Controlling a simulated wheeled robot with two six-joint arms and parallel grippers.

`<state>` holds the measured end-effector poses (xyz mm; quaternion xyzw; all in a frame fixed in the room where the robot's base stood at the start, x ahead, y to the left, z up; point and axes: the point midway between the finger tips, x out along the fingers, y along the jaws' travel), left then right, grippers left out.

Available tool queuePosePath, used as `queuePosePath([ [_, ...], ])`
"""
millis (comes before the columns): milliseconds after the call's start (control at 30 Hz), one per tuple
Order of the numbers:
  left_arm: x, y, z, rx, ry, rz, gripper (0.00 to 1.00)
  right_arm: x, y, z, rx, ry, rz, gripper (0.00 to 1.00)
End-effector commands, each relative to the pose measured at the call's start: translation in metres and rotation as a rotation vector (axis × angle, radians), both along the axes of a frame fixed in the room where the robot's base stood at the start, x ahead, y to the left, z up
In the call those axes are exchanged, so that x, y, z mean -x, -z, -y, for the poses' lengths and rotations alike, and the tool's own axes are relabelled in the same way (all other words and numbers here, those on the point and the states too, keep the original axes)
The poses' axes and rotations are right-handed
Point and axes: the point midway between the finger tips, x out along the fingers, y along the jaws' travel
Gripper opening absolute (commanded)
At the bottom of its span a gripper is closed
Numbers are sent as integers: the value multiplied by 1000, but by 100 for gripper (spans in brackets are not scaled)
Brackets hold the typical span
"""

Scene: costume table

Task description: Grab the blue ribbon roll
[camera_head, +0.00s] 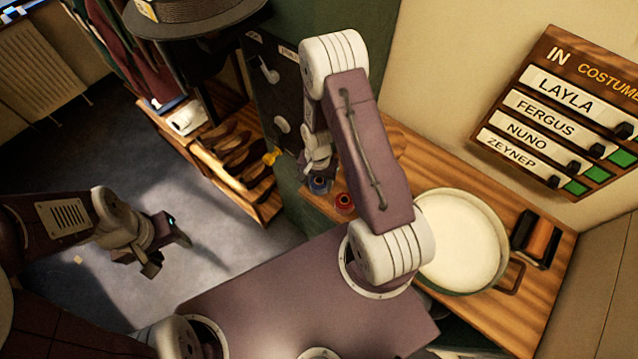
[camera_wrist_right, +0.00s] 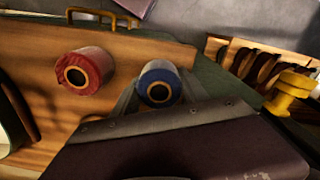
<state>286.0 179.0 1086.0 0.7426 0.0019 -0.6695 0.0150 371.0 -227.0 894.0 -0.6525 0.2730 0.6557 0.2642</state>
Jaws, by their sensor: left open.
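The blue ribbon roll (camera_head: 320,184) stands on the wooden table behind my right forearm in the head view. In the right wrist view the blue roll (camera_wrist_right: 158,74) is between the two grey fingertips of my right gripper (camera_wrist_right: 160,88), which flank it closely. I cannot tell whether they press on it. In the head view my right gripper (camera_head: 318,162) is at the roll, partly hidden by my arm. My left gripper (camera_head: 167,252) is open and empty above the floor at the lower left.
A red ribbon roll (camera_head: 344,203) stands close beside the blue one. A large pale round pot (camera_head: 507,285) is on the table to the right, with an orange and black item (camera_head: 540,238) past it.

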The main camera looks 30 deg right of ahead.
Motion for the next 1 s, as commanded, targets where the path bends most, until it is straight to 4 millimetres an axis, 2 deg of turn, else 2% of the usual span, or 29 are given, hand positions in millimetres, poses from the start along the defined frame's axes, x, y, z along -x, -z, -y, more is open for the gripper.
queuePosePath([
  [33, 0, 0, 0, 0, 0, 0, 50, 0, 0, 0, 0, 0, 0, 22],
  [67, 0, 0, 0, 0, 0, 0, 50, 0, 0, 0, 0, 0, 0, 14],
  [100, 0, 0, 0, 0, 0, 0, 50, 0, 0, 0, 0, 0, 0, 11],
  [367, 0, 0, 0, 0, 0, 0, 50, -1, -4, 0, 1, 0, 2, 11],
  [467, 0, 2, 0, 0, 0, 0, 50, -1, -17, 0, 1, -1, 4, 11],
  [700, 0, 7, 0, 0, 0, 0, 50, -2, -74, 0, 1, 0, 6, 11],
  [800, 0, 7, 0, 0, 0, 0, 50, -1, -90, 0, 1, -1, 4, 11],
  [1000, 0, 7, 0, 0, 0, 0, 50, 0, -101, 0, 0, -1, 0, 11],
])
